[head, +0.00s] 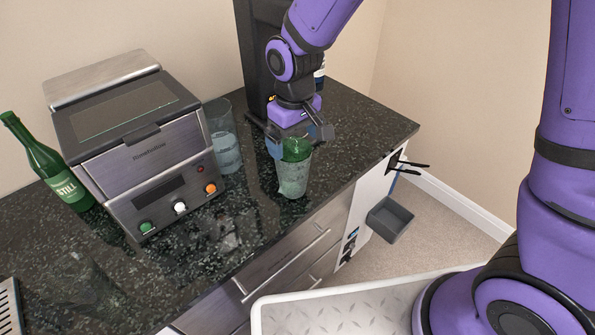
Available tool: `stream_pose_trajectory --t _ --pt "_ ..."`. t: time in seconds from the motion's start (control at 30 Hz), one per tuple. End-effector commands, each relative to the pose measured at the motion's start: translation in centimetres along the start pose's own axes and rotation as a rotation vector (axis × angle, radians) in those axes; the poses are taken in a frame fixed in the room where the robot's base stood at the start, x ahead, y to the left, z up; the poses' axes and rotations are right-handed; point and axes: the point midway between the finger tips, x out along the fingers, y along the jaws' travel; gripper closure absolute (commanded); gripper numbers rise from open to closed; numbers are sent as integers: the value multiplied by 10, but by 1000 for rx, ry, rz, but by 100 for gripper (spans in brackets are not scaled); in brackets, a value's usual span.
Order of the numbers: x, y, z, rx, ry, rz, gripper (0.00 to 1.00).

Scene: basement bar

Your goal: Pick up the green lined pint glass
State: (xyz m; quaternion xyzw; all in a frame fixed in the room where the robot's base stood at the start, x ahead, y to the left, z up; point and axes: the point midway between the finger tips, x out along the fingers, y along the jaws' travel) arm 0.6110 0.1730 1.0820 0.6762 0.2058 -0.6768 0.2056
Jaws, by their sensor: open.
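The green lined pint glass (293,177) stands upright on the dark stone counter, near its front edge. Its upper part looks green and its lower part is clear with a pale tint. My gripper (292,147) is at the top of the glass, coming from above and behind. Its fingers are open and lie on either side of the rim. I cannot tell whether they touch the glass.
A clear glass (224,142) stands just left of it, beside a steel countertop machine (145,150). A green bottle (50,165) is at far left. A tall black appliance (258,55) stands behind my gripper. The counter (385,128) is clear to the right. A grey bin (389,220) hangs beyond its end.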

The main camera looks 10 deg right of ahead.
Motion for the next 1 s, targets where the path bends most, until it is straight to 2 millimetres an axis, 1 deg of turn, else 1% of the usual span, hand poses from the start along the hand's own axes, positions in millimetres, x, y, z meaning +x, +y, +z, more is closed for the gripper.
stream_pose_trajectory --t 0.03,0.1,0.27,0.6,0.73,0.97,1.0 --pt "7 0 0 0 -2 0 0" --pt "12 0 0 0 -1 0 0" --pt "20 0 0 1 -1 0 0" --pt "61 -1 -5 0 -3 0 0" --pt "68 -1 -5 0 0 0 0" --pt "68 0 -5 1 1 0 0" --pt "68 0 -5 1 1 0 9"
